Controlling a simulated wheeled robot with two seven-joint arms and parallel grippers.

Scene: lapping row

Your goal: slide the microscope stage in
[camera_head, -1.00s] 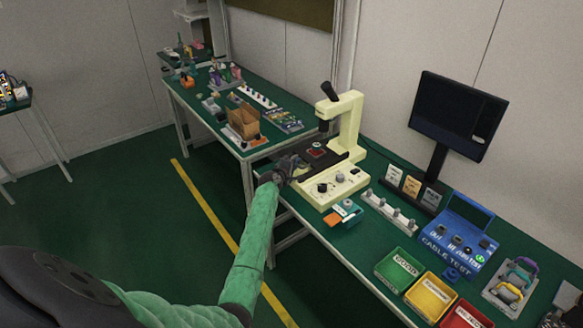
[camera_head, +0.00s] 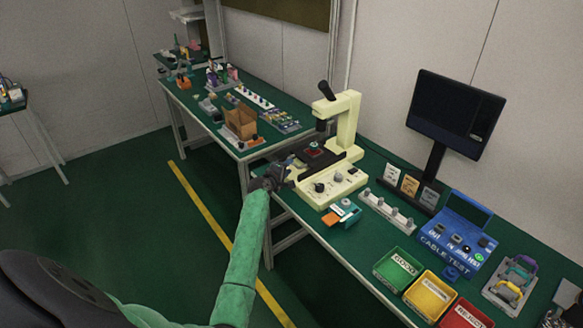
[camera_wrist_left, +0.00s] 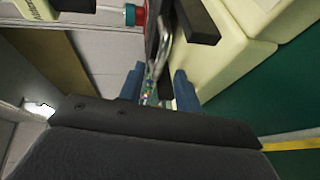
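The cream microscope (camera_head: 347,122) stands on the green bench, its black eyepiece tilted up. Its dark stage (camera_head: 326,161) carries a small red-marked piece (camera_head: 314,151) and lies under the lens, above the cream base. My left gripper (camera_head: 280,171) is at the front left end of the stage. In the left wrist view its two blue fingers (camera_wrist_left: 158,76) stand apart, with a shiny metal bar (camera_wrist_left: 164,45) ahead of and partly between them. I cannot tell whether they touch it. The cream base (camera_wrist_left: 222,60) shows at right. My right gripper is not in view.
An orange and teal item (camera_head: 341,214) lies in front of the microscope. A strip of grey knobs (camera_head: 387,210), a blue cable tester (camera_head: 456,240) and green (camera_head: 397,268), yellow and red bins stand to the right. A cardboard box (camera_head: 241,121) stands on the back bench.

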